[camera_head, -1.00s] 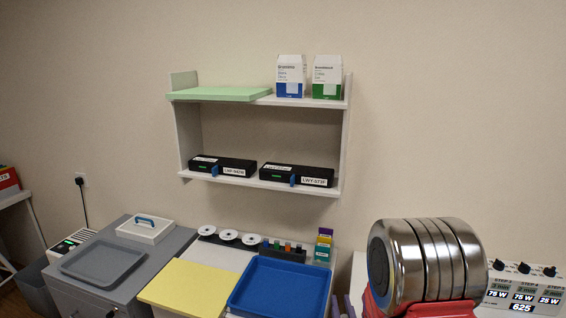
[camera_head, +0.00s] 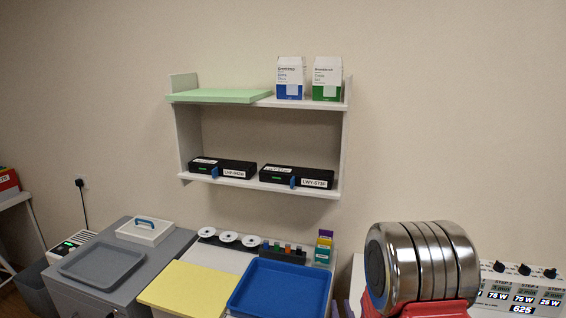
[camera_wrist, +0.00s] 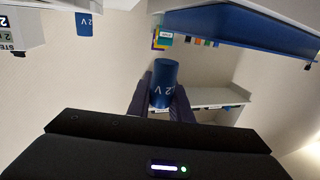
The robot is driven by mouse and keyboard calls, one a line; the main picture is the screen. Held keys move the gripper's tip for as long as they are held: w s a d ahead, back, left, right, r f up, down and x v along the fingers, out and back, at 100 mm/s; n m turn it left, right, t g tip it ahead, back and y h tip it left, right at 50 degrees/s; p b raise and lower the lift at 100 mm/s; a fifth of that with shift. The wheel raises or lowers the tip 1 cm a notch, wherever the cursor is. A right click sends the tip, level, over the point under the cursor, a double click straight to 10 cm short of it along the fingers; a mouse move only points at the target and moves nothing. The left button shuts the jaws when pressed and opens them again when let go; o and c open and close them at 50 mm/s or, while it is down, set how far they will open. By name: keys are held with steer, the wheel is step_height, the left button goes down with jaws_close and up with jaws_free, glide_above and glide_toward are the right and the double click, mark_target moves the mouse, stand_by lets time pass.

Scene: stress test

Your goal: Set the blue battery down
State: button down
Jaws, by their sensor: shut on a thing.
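In the wrist view, which looks upside down, the blue battery (camera_wrist: 165,82) is a blue cylinder with white lettering. My gripper (camera_wrist: 161,102) has dark purple fingers, shut on the battery from both sides. The wall and part of a white shelf show behind it, and I see no surface touching it. A second blue piece marked "2 V" (camera_wrist: 88,24) is apart from my gripper at the upper left, beside a pale panel. In the head view the held battery is hidden or out of frame.
A blue tray (camera_head: 238,305) stands on the table beside a yellow pad (camera_head: 184,289). White spools (camera_head: 229,237) and a dark rack (camera_head: 283,257) of coloured pieces are behind. A wall shelf (camera_head: 262,184) bears two black cases. A control panel (camera_head: 520,289) is at right.

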steer(key=shift+d, duration=0.1)
stand_by(0.4)
steer(key=s+d+r, duration=0.1)
steer(key=s+d, duration=0.1)
steer(key=d, duration=0.8)
steer(key=s+d+r+h, duration=0.1)
steer(key=s+d+r, duration=0.1)
steer(key=d, duration=0.9)
steer(key=s+d+r+m, duration=0.1)
steer(key=s+d, duration=0.3)
steer(key=d, duration=0.6)
steer(key=shift+s+d+r+h, duration=0.25)
steer(key=shift+d+r+h, duration=0.05)
steer(key=shift+r, duration=0.3)
steer(key=shift+f, duration=0.1)
steer(key=shift+f, duration=2.85)
steer(key=shift+f, duration=1.85)
